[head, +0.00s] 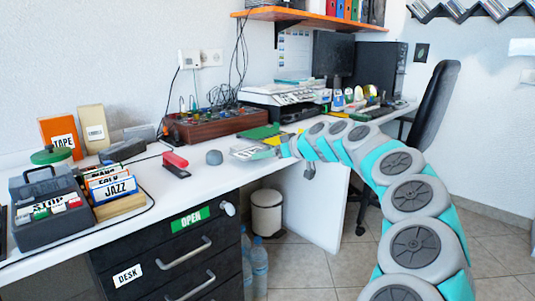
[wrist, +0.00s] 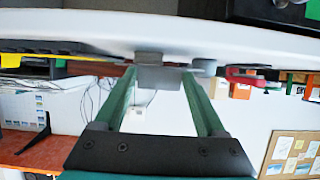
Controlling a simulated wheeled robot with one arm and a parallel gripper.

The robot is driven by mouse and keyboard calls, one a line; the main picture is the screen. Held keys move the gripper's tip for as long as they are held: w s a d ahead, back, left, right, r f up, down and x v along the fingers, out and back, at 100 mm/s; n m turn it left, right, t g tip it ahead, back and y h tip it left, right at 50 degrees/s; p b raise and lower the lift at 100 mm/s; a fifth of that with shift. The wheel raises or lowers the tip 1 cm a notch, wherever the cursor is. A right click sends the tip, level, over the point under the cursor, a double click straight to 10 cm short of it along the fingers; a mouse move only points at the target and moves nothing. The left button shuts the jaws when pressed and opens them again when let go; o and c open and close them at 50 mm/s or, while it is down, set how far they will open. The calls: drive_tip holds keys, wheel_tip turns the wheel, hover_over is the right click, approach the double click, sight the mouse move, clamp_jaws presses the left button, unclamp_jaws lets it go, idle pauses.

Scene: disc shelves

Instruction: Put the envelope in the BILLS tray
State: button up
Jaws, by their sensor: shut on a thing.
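My gripper (wrist: 162,72) is shut on a small grey piece (wrist: 163,78), seen between its two green fingers in the wrist view. It is probably the envelope seen edge-on; its face is hidden there. In the head view my gripper (head: 284,150) is at the desk's front edge, beside a pale flat piece with dark lettering (head: 246,153). The lettering is too small to read, and I cannot tell whether this is the envelope or a tray label. I cannot make out the BILLS tray for certain.
Black drawers (head: 150,262) are below. A bin (head: 267,210) and bottles stand on the floor; a chair (head: 432,115) is behind my arm.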

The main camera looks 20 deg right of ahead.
drive_tip(key=shift+f, duration=0.15)
drive_tip(key=o, duration=1.4)
drive_tip(key=b+v, duration=0.1)
drive_tip(key=v, duration=1.1)
